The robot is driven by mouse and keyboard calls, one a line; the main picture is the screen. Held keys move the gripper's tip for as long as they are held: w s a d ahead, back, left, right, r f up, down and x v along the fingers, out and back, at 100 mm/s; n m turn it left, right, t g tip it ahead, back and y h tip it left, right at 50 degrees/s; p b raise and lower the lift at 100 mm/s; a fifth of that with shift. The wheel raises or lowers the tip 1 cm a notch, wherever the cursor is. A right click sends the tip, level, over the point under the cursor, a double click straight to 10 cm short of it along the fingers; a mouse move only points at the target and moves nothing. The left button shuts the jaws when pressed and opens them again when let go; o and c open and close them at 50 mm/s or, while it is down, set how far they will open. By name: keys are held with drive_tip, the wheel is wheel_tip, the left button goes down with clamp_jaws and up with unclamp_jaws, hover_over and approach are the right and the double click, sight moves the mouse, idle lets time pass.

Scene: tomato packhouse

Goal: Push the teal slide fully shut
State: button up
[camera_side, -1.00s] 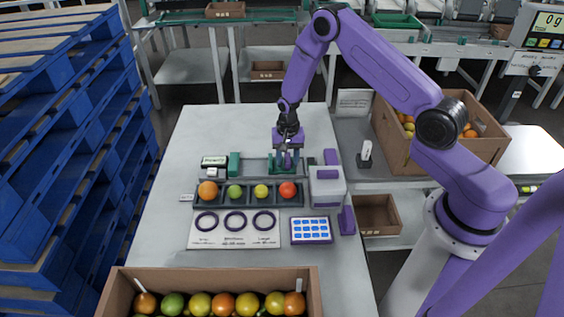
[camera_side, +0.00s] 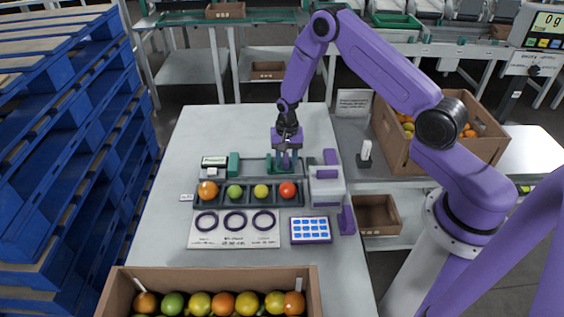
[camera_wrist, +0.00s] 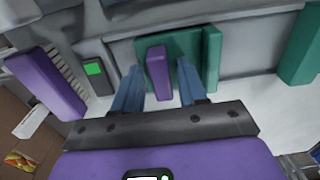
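The teal slide (camera_side: 270,166) sits on a grey rail behind the row of tomatoes. In the wrist view the teal slide (camera_wrist: 190,47) shows with an upright purple handle (camera_wrist: 157,73) in front of it. A separate teal block (camera_side: 234,164) stands at the rail's left end, with a gap between it and the slide; it also shows at the wrist view's right edge (camera_wrist: 302,50). My gripper (camera_side: 285,160) is at the slide. In the wrist view its blue fingers (camera_wrist: 160,82) stand on either side of the purple handle, apparently with narrow gaps, so it looks open around it.
A tray with several tomatoes (camera_side: 250,204) lies in front of the rail. A white and purple device (camera_side: 327,186) stands to its right, and a small display (camera_side: 214,161) to the left. A cardboard tomato box (camera_side: 210,273) is at the front. The table's left side is clear.

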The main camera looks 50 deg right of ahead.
sight(260, 167)
drive_tip(key=shift+s+d+f, duration=0.25)
drive_tip(key=shift+d+f, duration=0.1)
drive_tip(key=shift+f, duration=0.1)
drive_tip(key=shift+c, duration=0.6)
drive_tip(key=shift+w+a, duration=3.05)
drive_tip(key=shift+w, duration=0.05)
idle(1.4)
drive_tip(key=shift+f, duration=0.1)
drive_tip(key=o, duration=0.8)
drive_tip(key=shift+w+a, duration=0.25)
idle(0.3)
drive_tip(key=shift+w+a+r, duration=0.1)
drive_tip(key=shift+a+r, duration=0.05)
drive_tip(key=shift+r, duration=1.05)
drive_tip(key=shift+w+a+r, duration=0.1)
drive_tip(key=shift+a+r, duration=0.05)
drive_tip(key=shift+r, duration=1.05)
